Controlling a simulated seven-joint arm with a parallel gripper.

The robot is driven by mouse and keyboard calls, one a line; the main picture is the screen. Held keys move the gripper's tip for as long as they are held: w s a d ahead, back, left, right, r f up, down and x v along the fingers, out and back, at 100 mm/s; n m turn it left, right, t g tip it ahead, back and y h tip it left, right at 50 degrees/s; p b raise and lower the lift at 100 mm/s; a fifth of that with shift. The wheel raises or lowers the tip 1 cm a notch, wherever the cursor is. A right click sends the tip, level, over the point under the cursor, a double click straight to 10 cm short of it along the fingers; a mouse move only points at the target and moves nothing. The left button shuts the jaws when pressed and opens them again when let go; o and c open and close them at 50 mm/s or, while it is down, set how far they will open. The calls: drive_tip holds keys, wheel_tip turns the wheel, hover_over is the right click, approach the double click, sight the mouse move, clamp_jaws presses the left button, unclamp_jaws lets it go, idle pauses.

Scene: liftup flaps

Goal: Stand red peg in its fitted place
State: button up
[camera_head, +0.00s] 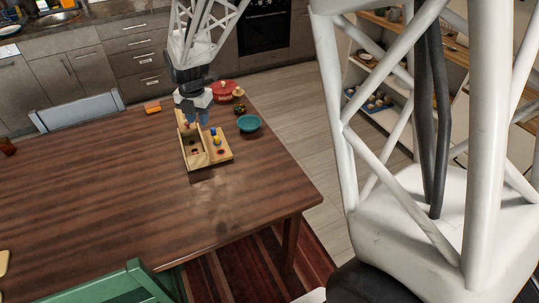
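A light wooden box with lift-up flaps (228,157) sits on the dark wooden table, near its far right part. Its left part shows raised walls. Its right part carries a small yellow piece (217,141) with a blue one just behind it. A small red spot (221,152) shows in front of the yellow piece; I cannot tell whether it is the red peg or a marking. My gripper (194,121) points down over the back left of the box. Its fingertips are too small to show whether they are open or hold anything.
A teal bowl (249,123) stands right of the box. A red pot (223,91) and a small bowl of fruit (240,108) stand behind it. An orange block (152,107) lies to the left. The table's front and left are mostly clear. Chairs stand at the table's edges.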

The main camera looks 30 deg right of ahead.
drive_tip(key=s+d+r+m+t, duration=0.1)
drive_tip(key=s+d+r+m, duration=0.1)
drive_tip(key=s+r+m, duration=0.45)
drive_tip(key=s+d+r+m, duration=0.2)
drive_tip(key=s+r+m, duration=0.2)
drive_tip(key=s+m, duration=0.55)
drive_tip(key=s+d+r+m, duration=0.1)
drive_tip(key=s+m, duration=0.5)
drive_tip(key=s, duration=0.3)
drive_tip(key=s+d+r+m+t, duration=0.1)
drive_tip(key=s+m, duration=0.5)
drive_tip(key=s, duration=0.4)
drive_tip(key=shift+d, duration=0.3)
